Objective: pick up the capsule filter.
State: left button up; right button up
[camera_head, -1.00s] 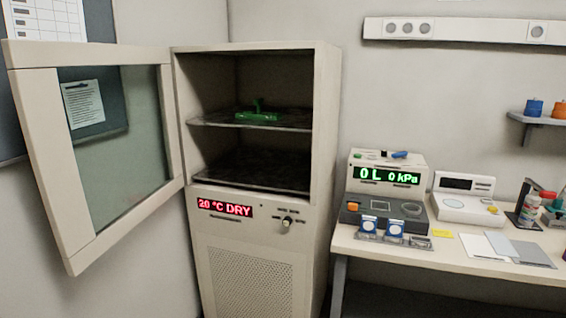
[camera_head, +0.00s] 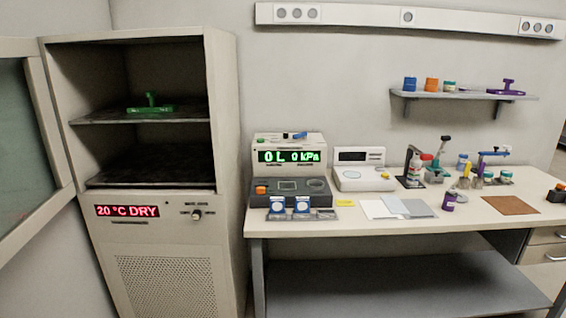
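I cannot tell for sure which thing is the capsule filter. Two small blue-and-white pieces (camera_head: 276,205) stand side by side at the bench's front edge, before the pump unit (camera_head: 289,192) with its green "0 L 0 kPa" display. A small blue item (camera_head: 296,136) lies on top of that unit. On the wall shelf (camera_head: 470,96) stand a blue piece (camera_head: 410,84), an orange piece (camera_head: 431,85), a small green-and-white piece (camera_head: 450,87) and a purple stand-like piece (camera_head: 507,87). Neither of my grippers is in view.
A drying cabinet (camera_head: 229,140) stands at left with its door (camera_head: 62,130) open and a green tool (camera_head: 150,105) on its upper shelf. The bench (camera_head: 385,218) holds a white instrument (camera_head: 362,170), flat sheets, bottles and a brown mat (camera_head: 510,205). A lower shelf (camera_head: 390,285) is empty.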

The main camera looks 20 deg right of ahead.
aim_at(450, 199)
jog(key=z, duration=1.8)
jog(key=i+j, duration=0.15)
jog(key=i, duration=0.15)
jog(key=i+j+u, duration=0.1)
jog(key=i, duration=0.2)
